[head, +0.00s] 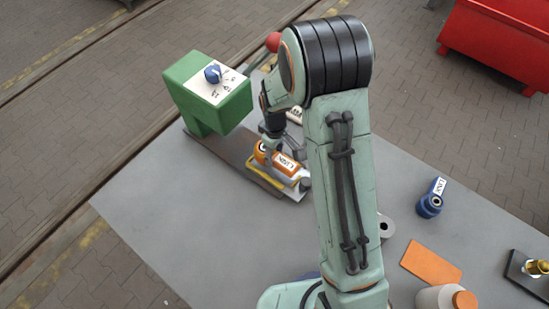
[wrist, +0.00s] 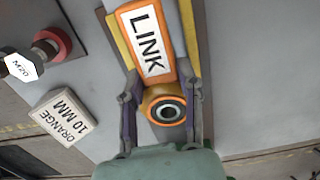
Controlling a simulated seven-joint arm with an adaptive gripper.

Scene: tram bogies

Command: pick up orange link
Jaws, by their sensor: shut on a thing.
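The orange link (wrist: 148,45) carries a white label reading LINK and has a round eye end with a dark bushing. In the wrist view my gripper (wrist: 164,108) has one finger on each side of that eye end and is shut on it. In the head view the orange link (head: 263,153) lies in a yellow-edged holder (head: 265,178) beside the green machine, with my gripper (head: 290,152) at it. My arm hides part of the area around it.
A green machine (head: 188,83) with a blue knob stands just behind the link. A label block reading ORANGE 10 MM (wrist: 63,117) and a red-collared part (wrist: 52,45) lie left in the wrist view.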

